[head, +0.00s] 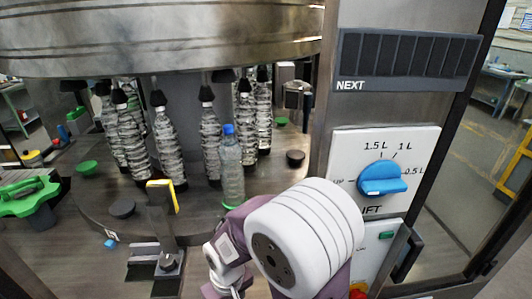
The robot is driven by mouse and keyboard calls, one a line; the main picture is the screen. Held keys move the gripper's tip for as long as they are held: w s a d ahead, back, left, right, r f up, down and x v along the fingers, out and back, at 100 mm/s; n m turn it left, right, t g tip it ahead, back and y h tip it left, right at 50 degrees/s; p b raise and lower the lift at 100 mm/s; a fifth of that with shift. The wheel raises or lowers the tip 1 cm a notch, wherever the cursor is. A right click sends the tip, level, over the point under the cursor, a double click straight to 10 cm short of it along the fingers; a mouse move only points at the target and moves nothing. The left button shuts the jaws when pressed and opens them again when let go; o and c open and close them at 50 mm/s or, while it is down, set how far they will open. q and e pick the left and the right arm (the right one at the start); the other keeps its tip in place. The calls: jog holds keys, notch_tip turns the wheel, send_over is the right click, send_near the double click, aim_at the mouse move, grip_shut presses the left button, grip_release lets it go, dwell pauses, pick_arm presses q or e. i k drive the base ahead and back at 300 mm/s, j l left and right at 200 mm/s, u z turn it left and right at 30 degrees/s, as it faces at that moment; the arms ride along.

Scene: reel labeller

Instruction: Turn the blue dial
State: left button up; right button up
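The blue dial (382,178) is on a white plate (422,148) on the machine's right-hand post. Marks 1.5 L, 1 L and 0.5 L stand around it, with another partly hidden label at its left. The dial's raised grip lies roughly level, one end toward the 0.5 L side; its exact setting is hard to tell. One of my arms, white and purple, rises from the bottom middle, and its thick white link is in front of the plate's lower left corner. I see no gripper fingers, and nothing of mine visibly grips the dial.
A lower panel with a green button (386,235) is partly behind my arm. A dark display reading NEXT (404,58) is above the dial. Several clear bottles stand on the round machine table (95,208) at left. Space in front of the dial looks clear.

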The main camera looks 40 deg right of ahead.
aim_at(382, 177)
jog(key=z, duration=0.45)
jog(key=k+z, duration=0.1)
jog(key=z, duration=0.3)
jog(key=l+z, duration=0.1)
jog(key=z, duration=0.8)
jog(key=l+z, duration=0.15)
jog(key=z, duration=0.25)
